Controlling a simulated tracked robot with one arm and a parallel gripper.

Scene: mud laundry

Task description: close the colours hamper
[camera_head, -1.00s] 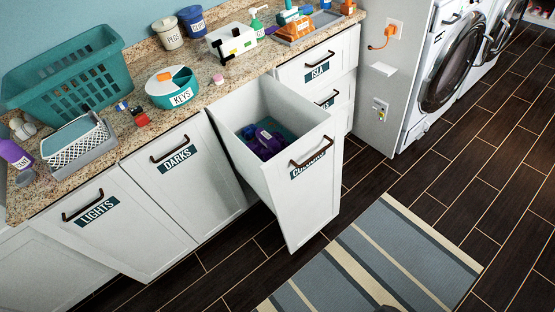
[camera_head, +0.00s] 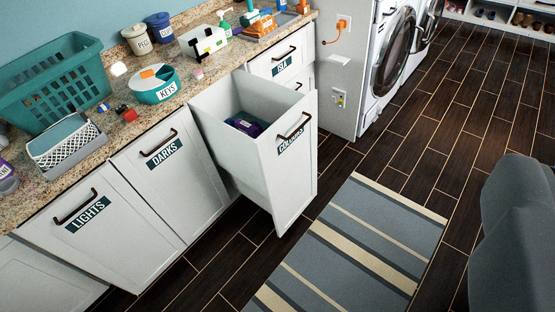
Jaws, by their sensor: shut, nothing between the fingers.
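The colours hamper (camera_head: 285,180) is a white tilt-out bin, its label partly legible as "COLOURS". It stands tilted out from the cabinet row, to the right of the darks hamper. Its top is open, and purple and teal cloth (camera_head: 246,124) lies inside. A dark bar handle (camera_head: 294,127) sits high on its front panel. My gripper is not in view, and nothing is seen touching the hamper.
The lights hamper (camera_head: 98,235) and darks hamper (camera_head: 170,170) are to the left. A striped mat (camera_head: 350,245) lies on the floor in front. A large dark grey shape (camera_head: 515,235) fills the right edge; I cannot tell what it is. Washers (camera_head: 390,55) stand at the back right.

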